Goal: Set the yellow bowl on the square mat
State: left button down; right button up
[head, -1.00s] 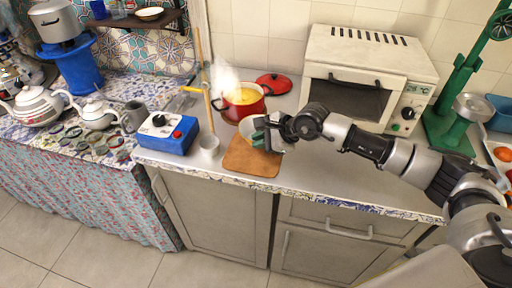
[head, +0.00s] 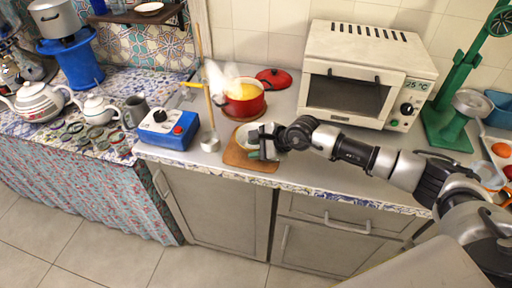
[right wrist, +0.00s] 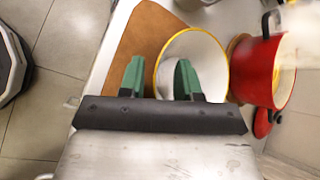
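The yellow-rimmed bowl (head: 245,137), pale inside, is at the back part of the brown square mat (head: 237,159) on the counter. In the right wrist view the bowl (right wrist: 206,60) overlaps the edge of the mat (right wrist: 145,38); I cannot tell whether it rests fully on it. My right gripper (head: 262,146) is at the bowl's near right side in the head view. In the right wrist view its green fingers (right wrist: 160,80) are apart, with the bowl's rim between them and one finger over the bowl's inside. The contact is unclear. My left gripper is not in view.
A red pot (head: 243,102) with yellow contents and steam stands just behind the mat, its red lid (head: 273,78) beyond. A blue box (head: 167,130) and a metal stand (head: 210,142) are at the left. A white oven (head: 365,75) stands back right. The counter front edge is near the mat.

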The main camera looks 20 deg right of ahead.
jog(key=shift+r, duration=0.15)
jog(key=b+v, duration=0.1)
jog(key=v, duration=1.1)
jog(key=shift+b, duration=0.3)
